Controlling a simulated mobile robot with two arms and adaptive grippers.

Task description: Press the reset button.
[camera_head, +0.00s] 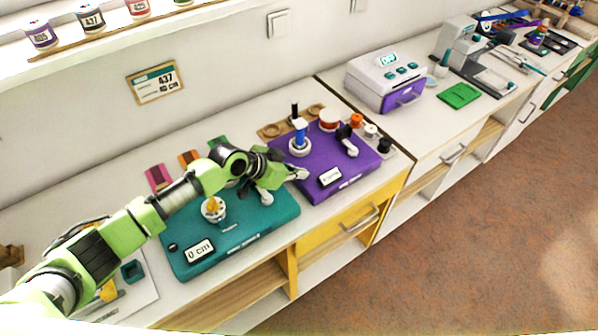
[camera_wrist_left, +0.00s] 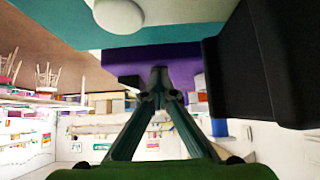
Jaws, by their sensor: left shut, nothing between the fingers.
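A teal board (camera_head: 258,228) lies on the counter with a small display (camera_head: 200,252), a dark round knob or button (camera_head: 172,247) and a spindle with a yellow top (camera_head: 213,208). A purple board (camera_head: 352,176) lies to its right, with its own display (camera_head: 330,177), a blue post (camera_head: 300,135) and a crank. No label marks a reset button that I can read. My left gripper (camera_head: 302,173) is shut and empty, over the gap between the boards. In the left wrist view its fingertips (camera_wrist_left: 160,75) meet in front of the purple board (camera_wrist_left: 150,52); contact is unclear.
A white and purple machine (camera_head: 372,82) stands behind on the right, with a green tray (camera_head: 460,95) beside it. Spools and small jars sit behind the purple board. The counter's front edge runs close before both boards.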

